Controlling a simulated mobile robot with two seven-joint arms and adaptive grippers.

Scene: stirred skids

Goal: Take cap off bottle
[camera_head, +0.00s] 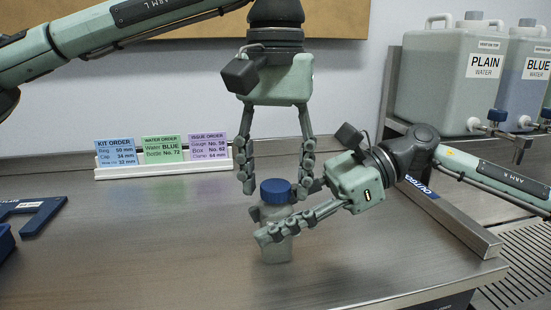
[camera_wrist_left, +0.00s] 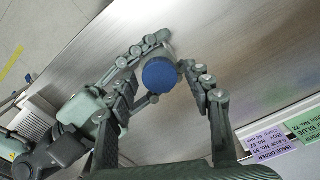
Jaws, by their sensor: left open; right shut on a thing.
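The bottle (camera_head: 277,247) stands upright on the steel table, grey and translucent, with a blue cap (camera_head: 276,190) on its top. The cap also shows from above in the left wrist view (camera_wrist_left: 160,75). My right gripper (camera_head: 268,225) is shut on the bottle's body from the right side. My left gripper (camera_head: 275,190) points straight down from above, open, with one finger on each side of the cap. In the left wrist view a gap shows between the cap and the left gripper's right-hand finger. Part of the bottle's body is hidden by the right gripper's fingers.
A white holder (camera_head: 165,171) with blue, green and purple order cards stands at the back. Large PLAIN (camera_head: 440,75) and BLUE (camera_head: 525,80) water tanks with taps stand at the right behind a metal rail (camera_head: 455,222). A dark blue piece (camera_head: 42,212) lies at the left.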

